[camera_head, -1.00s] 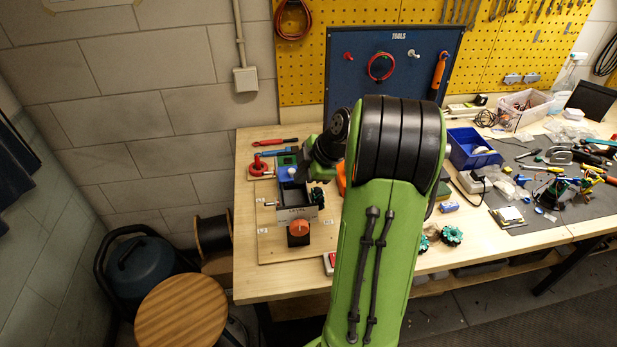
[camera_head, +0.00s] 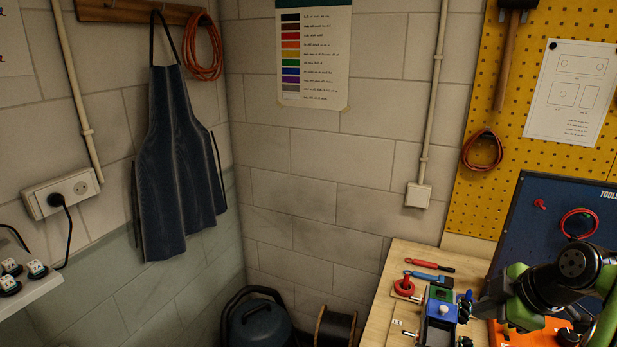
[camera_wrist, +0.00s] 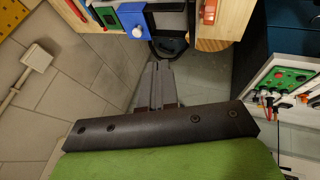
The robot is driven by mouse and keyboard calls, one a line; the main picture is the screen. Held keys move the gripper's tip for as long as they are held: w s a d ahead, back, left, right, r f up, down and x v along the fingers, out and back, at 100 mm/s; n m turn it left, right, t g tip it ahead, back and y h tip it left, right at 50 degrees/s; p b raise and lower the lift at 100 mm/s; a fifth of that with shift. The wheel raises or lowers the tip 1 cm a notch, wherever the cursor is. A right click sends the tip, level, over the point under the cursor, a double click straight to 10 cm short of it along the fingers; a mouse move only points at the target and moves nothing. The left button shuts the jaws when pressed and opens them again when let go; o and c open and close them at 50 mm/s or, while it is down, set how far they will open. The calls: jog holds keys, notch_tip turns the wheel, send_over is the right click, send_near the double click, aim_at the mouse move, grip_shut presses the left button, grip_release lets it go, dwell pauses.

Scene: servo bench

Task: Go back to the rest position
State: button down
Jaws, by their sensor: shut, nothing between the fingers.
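My gripper (camera_wrist: 158,72) shows in the wrist view, its two grey fingers together with nothing between them. It points past the edge of the wooden bench, with bare floor and wall around it. In the head view my green and black arm is at the lower right, over the bench (camera_head: 377,322). The gripper's fingertips cannot be made out clearly there.
The bench's left end holds a blue device (camera_head: 440,309), a red clamp-like part (camera_head: 404,287) and red and blue tools. The blue tool board (camera_head: 535,205) stands behind. A dark blue canister (camera_head: 258,322) and a cable spool (camera_head: 336,327) are on the floor. A dark apron (camera_head: 178,165) hangs on the wall.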

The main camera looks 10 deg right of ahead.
jog(key=s+a+r+m+h, duration=0.1)
jog(key=s+a+m, duration=0.15)
jog(key=a, duration=0.85)
jog(key=s+a+r+m, duration=0.2)
jog(key=a+m, duration=0.2)
jog(key=a, duration=0.7)
jog(key=s+a+f+m, duration=0.3)
jog(key=s+m, duration=0.2)
jog(key=s, duration=0.5)
jog(key=shift+g+h, duration=0.3)
jog(key=shift+w+d, duration=0.1)
